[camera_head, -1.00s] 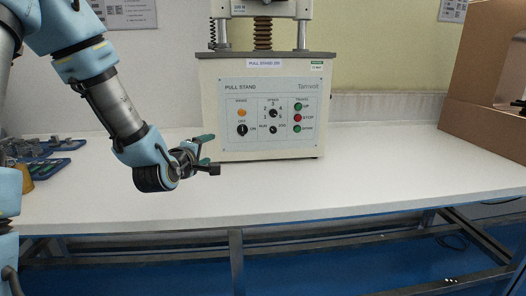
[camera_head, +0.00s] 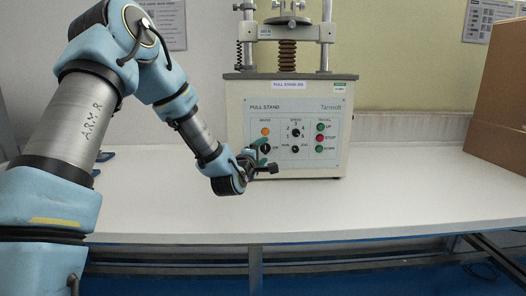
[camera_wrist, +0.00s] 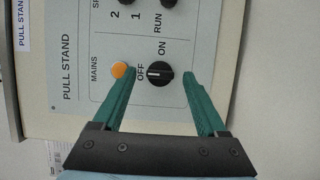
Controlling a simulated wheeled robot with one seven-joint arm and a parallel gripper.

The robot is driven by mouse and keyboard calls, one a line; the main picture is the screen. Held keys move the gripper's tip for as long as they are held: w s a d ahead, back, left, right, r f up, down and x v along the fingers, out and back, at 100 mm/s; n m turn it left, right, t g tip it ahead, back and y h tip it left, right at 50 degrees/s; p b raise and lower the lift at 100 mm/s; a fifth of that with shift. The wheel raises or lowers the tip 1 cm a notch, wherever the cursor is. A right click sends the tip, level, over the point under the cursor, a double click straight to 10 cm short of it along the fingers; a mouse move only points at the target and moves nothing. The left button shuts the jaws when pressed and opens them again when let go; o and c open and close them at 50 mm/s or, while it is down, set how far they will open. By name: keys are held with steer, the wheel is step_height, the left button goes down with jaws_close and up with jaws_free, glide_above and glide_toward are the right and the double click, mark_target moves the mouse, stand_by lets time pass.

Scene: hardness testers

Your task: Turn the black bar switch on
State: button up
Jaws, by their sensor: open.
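The black bar switch (camera_wrist: 160,74) is a round black knob with a white mark, below the MAINS label on the pull stand's panel (camera_head: 294,110). OFF and ON are printed at its two sides. In the wrist view the bar appears to point toward OFF. My gripper (camera_wrist: 158,78) is open, its two green fingers on either side of the knob with gaps, not visibly touching it. In the head view my gripper (camera_head: 268,158) is in front of the panel's lower left and largely hides the switch.
An orange lamp (camera_wrist: 120,70) sits close beside one finger. Speed knobs and green and red travel buttons (camera_head: 320,138) lie to the right on the panel. The white bench (camera_head: 400,195) is clear in front. A brown box (camera_head: 497,100) stands at the right.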

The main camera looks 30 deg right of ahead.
steer(key=shift+w+d, duration=0.15)
jaws_close()
stand_by(0.6)
